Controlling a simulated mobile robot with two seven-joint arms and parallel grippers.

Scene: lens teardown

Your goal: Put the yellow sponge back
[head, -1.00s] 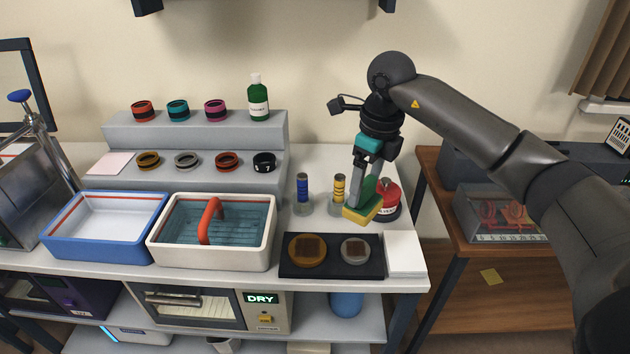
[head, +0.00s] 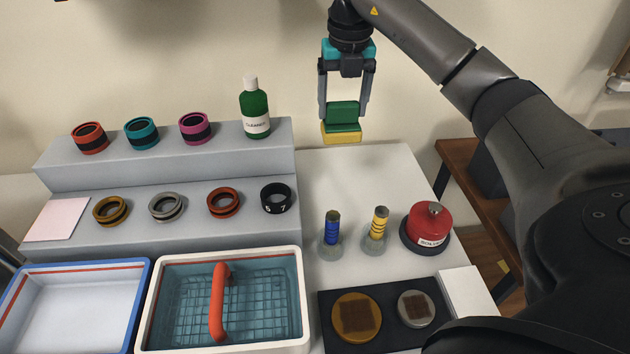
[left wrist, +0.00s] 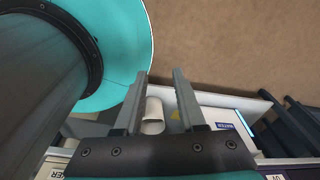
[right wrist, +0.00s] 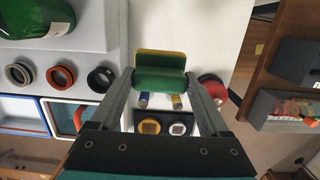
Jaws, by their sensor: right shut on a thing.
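The yellow sponge (head: 342,138) has a green upper layer. My right gripper (head: 344,114) is shut on the sponge's green part, with one finger at each end. The sponge hangs level, yellow side down, seemingly above the back of the white table. The right wrist view shows the green layer (right wrist: 160,80) between the fingers, with a yellow edge behind it. My left gripper (left wrist: 160,76) shows only in the left wrist view, its fingers apart with nothing between them. A white cup (left wrist: 153,117) lies beyond those fingers.
Below the sponge, the white table (head: 365,180) is clear. Nearer stand a blue-banded vial (head: 332,232), a yellow-banded vial (head: 377,228) and a red can (head: 427,226). The stepped grey stand (head: 270,160) with rings and a green bottle (head: 256,108) is at left.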

